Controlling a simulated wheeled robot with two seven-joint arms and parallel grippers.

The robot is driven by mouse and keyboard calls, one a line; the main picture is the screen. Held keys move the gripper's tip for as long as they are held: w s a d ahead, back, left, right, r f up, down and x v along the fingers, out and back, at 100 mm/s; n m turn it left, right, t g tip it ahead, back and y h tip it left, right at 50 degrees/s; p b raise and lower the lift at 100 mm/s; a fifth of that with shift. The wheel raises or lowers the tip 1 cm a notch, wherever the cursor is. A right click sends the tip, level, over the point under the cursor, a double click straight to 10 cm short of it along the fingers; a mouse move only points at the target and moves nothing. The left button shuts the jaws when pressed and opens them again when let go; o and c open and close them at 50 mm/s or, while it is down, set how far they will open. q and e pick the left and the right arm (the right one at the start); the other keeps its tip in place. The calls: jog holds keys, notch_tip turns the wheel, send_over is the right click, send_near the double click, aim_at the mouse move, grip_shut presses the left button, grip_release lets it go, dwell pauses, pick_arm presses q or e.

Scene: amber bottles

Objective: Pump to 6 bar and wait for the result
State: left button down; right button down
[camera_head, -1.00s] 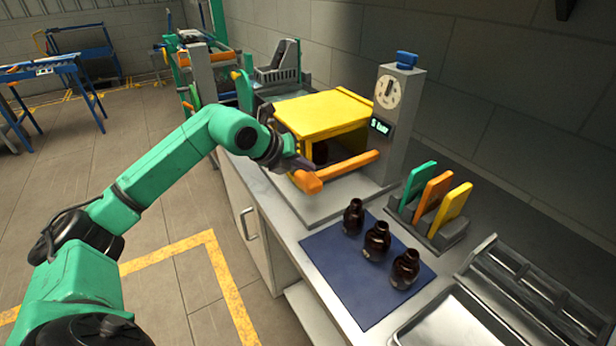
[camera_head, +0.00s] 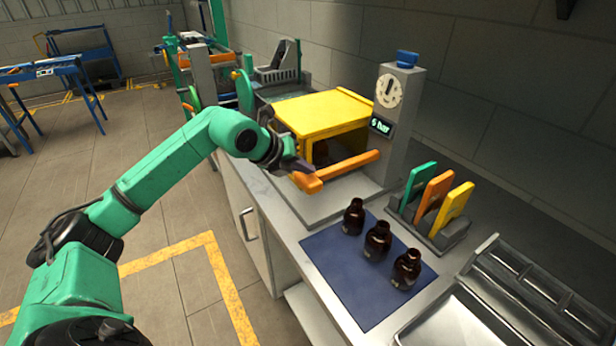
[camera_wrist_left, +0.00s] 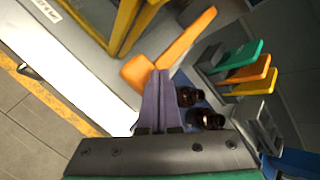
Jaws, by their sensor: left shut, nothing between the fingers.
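The tester has a yellow box-shaped chamber (camera_head: 318,111) and a grey column (camera_head: 408,112) with a round white dial (camera_head: 389,90). The small display (camera_head: 380,126) below the dial appears to read 6 bar. An orange pump lever (camera_head: 345,168) crosses in front of the chamber. My left gripper (camera_head: 304,166) is shut and empty, its fingertips at the lever's near, thick end. In the left wrist view the closed fingers (camera_wrist_left: 157,85) point at the orange lever (camera_wrist_left: 172,48) and seem to touch it. A dark shape inside the chamber is mostly hidden. My right gripper is not in view.
Several amber bottles, one here (camera_head: 377,241), stand on a blue mat (camera_head: 328,262). Green, orange and yellow upright plates (camera_head: 434,200) stand in a grey holder behind them. A metal tray (camera_head: 455,325) lies at the front right. A blue knob (camera_head: 407,58) tops the column.

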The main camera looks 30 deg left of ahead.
aim_at(302, 185)
pick_arm(q)
jog(key=shift+f+b, duration=2.35)
jog(key=shift+f, duration=0.45)
dwell(1.6)
dwell(0.5)
jog(key=shift+r+p, duration=2.4)
jog(key=shift+r, duration=0.8)
jog(key=shift+r, duration=0.15)
notch_tip(302, 185, up, 5)
jog(key=p, duration=0.4)
jog(key=shift+a+f, duration=0.1)
jog(key=shift+f, duration=0.1)
